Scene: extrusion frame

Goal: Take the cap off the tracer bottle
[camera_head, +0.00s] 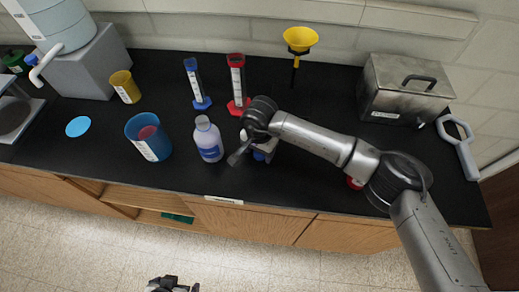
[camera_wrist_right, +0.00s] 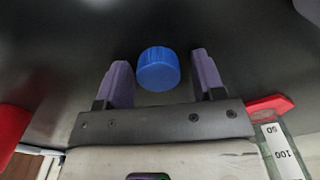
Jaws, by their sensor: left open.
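A translucent bottle (camera_head: 209,140) with a blue label and pale liquid stands upright near the middle of the counter. No blue cap shows on its neck. A blue ribbed cap (camera_wrist_right: 158,69) shows in the right wrist view, between the finger ends, with a gap to each finger; whether it rests on anything is not visible. My right gripper (camera_head: 238,155) is just right of the bottle, low over the counter; its purple fingers (camera_wrist_right: 160,82) are apart. My left gripper (camera_head: 172,285) is open at the bottom edge, away from the counter, only partly in view.
A white-and-blue item (camera_head: 265,150) is partly hidden under my right arm. A blue cup (camera_head: 148,138) stands left of the bottle. Blue (camera_head: 196,84) and red (camera_head: 237,84) cylinders stand behind. A metal box (camera_head: 404,88) is at the back right. The counter's front strip is mostly clear.

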